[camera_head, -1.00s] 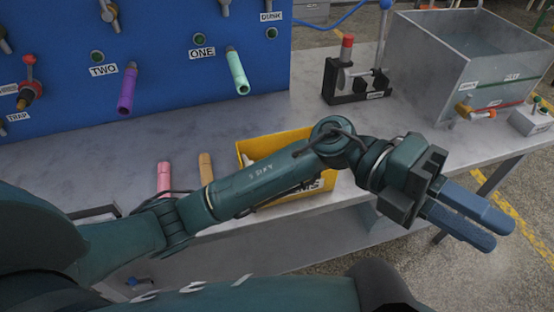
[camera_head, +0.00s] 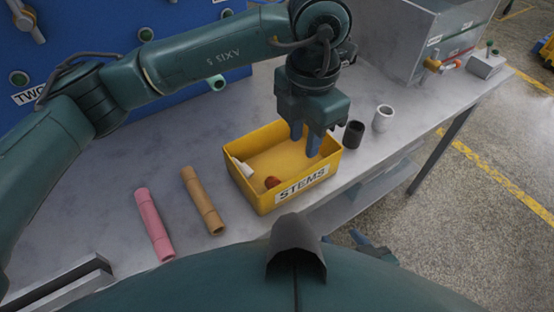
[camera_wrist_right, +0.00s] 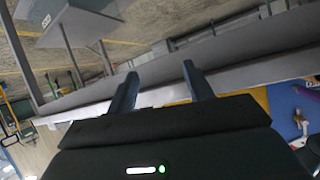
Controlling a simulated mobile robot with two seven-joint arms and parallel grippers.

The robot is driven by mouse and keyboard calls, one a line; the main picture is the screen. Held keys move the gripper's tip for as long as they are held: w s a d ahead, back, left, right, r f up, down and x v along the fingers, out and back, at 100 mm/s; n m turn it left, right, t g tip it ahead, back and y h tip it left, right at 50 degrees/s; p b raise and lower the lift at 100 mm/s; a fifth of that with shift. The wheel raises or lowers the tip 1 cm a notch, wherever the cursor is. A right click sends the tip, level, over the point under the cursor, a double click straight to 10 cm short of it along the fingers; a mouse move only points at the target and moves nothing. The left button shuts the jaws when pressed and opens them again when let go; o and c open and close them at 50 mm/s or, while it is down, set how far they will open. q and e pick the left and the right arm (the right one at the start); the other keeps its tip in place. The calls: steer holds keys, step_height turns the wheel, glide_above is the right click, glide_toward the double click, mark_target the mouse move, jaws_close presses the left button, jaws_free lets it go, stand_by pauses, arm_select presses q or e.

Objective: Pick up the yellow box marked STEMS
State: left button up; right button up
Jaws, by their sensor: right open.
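The yellow box marked STEMS (camera_head: 266,200) stands upright on the grey bench near its front edge. It is open-topped and holds a white piece (camera_head: 243,168) and a reddish round piece (camera_head: 272,182). My left gripper (camera_head: 305,151) points down over the far right part of the box, its fingers apart. I cannot tell whether they touch the box. My right gripper (camera_head: 365,243) shows partly past my body, low and in front of the bench. In the right wrist view its fingers (camera_wrist_right: 160,80) are spread, with nothing between them.
A pink tube (camera_head: 154,225) and a tan tube (camera_head: 203,201) lie left of the box. A black cup (camera_head: 353,135) and a white cup (camera_head: 383,118) stand to its right. A metal tank (camera_head: 405,45) is at the back right. The blue panel (camera_head: 90,50) is behind.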

mark_target(304, 171)
arm_select(q)
steer(key=f, duration=0.3)
steer(key=f+p, duration=0.1)
steer(key=f, duration=0.3)
steer(key=s+f, duration=0.1)
steer(key=f, duration=0.2)
steer(key=shift+d+f, duration=0.25)
steer(key=shift+w+f, duration=0.1)
steer(key=shift+f, duration=0.4)
steer(key=shift+c, duration=0.6)
jaws_close()
